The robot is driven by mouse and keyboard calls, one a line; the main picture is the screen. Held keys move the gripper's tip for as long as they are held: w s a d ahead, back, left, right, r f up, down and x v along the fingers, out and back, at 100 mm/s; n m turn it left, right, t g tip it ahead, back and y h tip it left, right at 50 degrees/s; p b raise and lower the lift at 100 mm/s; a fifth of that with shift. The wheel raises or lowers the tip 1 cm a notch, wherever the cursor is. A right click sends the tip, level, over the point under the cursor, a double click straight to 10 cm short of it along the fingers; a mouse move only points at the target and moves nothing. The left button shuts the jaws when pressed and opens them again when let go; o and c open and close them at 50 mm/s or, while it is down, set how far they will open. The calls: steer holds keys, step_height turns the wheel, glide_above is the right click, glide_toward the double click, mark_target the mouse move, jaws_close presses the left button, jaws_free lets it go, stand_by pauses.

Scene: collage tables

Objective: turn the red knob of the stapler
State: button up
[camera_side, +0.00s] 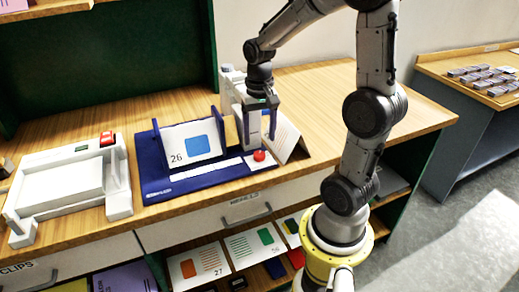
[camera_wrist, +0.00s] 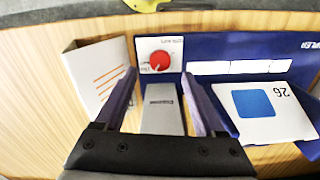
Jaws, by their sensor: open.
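The stapler has a blue base (camera_side: 205,180) and a pale grey upright body (camera_side: 228,92). Its red knob (camera_side: 259,155) sits at the base's front right. In the wrist view the round red knob (camera_wrist: 160,61) has a pale pointer mark and sits on a white dial plate. My gripper (camera_side: 259,139) points down just above and behind the knob, with its fingers apart. In the wrist view my gripper (camera_wrist: 158,77) has a grey labelled block (camera_wrist: 161,110) showing between its fingers. I cannot tell whether they touch it. The knob is beyond the fingertips.
A card marked 26 (camera_side: 192,143) with a blue square leans on the blue base. A folded white booklet (camera_side: 287,138) stands right of the gripper. A white device with a red switch (camera_side: 106,138) is at left. The wooden tabletop (camera_side: 345,110) is clear at right.

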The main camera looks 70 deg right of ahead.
mark_target(260, 153)
steer(key=shift+f, duration=2.75)
steer(key=shift+c, duration=0.4)
jaws_close()
